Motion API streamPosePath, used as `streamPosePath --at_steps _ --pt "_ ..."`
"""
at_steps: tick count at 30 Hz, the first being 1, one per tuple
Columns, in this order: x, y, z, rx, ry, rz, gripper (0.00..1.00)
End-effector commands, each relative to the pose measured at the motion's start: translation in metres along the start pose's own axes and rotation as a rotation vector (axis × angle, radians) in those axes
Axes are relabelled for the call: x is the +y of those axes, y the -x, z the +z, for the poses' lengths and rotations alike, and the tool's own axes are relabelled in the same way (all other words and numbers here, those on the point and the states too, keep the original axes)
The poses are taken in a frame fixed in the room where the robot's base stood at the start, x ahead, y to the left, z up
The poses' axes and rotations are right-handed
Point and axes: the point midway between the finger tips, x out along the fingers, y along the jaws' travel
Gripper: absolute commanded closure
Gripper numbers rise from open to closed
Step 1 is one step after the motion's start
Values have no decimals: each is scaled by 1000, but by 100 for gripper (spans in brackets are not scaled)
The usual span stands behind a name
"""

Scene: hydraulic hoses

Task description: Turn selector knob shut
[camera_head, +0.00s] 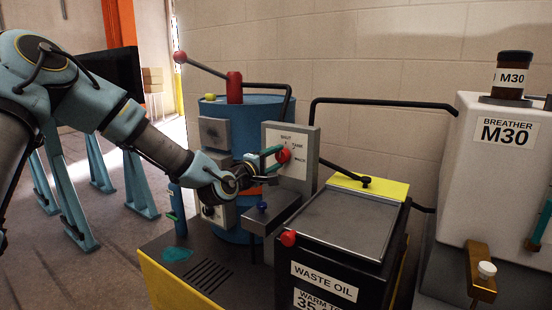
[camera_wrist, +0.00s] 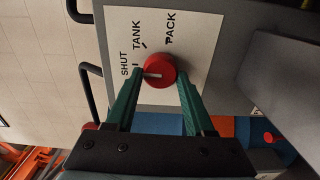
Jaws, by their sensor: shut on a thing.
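The selector knob (camera_head: 283,156) is a round red knob on a pale label plate (camera_head: 298,140) marked SHUT, TANK and PACK. The knob (camera_wrist: 163,64) is in the middle of the wrist view. A pale pointer mark on it points left there, toward the side with the word SHUT. My gripper (camera_head: 275,159) reaches the plate from the left. In the wrist view its two green fingers (camera_wrist: 160,78) stand on either side of the knob and are shut on it. Parts of the knob's sides are hidden by the fingertips.
A black waste oil box (camera_head: 325,268) with a grey lid stands right of the plate. A blue drum (camera_head: 262,108) with a red-handled lever is behind. A grey box with a blue knob (camera_head: 262,206) sits just below my gripper. A white breather tank (camera_head: 480,195) is at right.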

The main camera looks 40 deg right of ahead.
Motion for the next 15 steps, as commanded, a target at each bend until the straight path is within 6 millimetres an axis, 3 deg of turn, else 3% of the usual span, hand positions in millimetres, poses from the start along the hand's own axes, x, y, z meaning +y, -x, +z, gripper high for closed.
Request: streamPosePath --at_steps 15 --pt "-1 0 0 1 40 -1 100"
